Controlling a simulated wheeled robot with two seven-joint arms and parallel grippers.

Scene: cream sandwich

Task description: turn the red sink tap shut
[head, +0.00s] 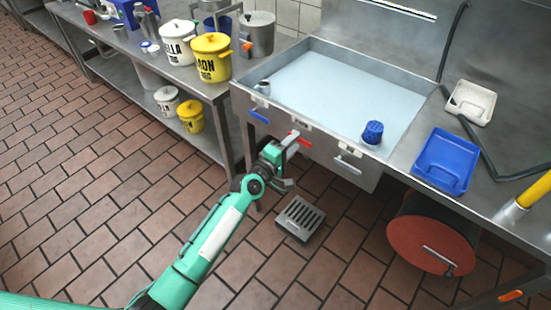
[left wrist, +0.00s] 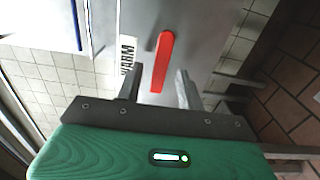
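The red sink tap (head: 300,141) is a lever on the front panel of the steel sink (head: 395,70). In the left wrist view the red lever (left wrist: 163,62) lies lengthwise, its near end between my fingertips. My left gripper (head: 286,160) is at the panel in front of the lever. In the left wrist view its fingers (left wrist: 159,84) are spread, one on each side of the lever with gaps; it looks open and not gripping. Contact in depth cannot be told. My right gripper is not in view.
A blue lever (head: 258,117) is left of the red one, a grey handle (head: 348,165) right of it. A "WARM" label (left wrist: 127,55) is beside the red lever. The sink holds pale water and a blue cup (head: 372,132). A floor grate (head: 300,218) lies below.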

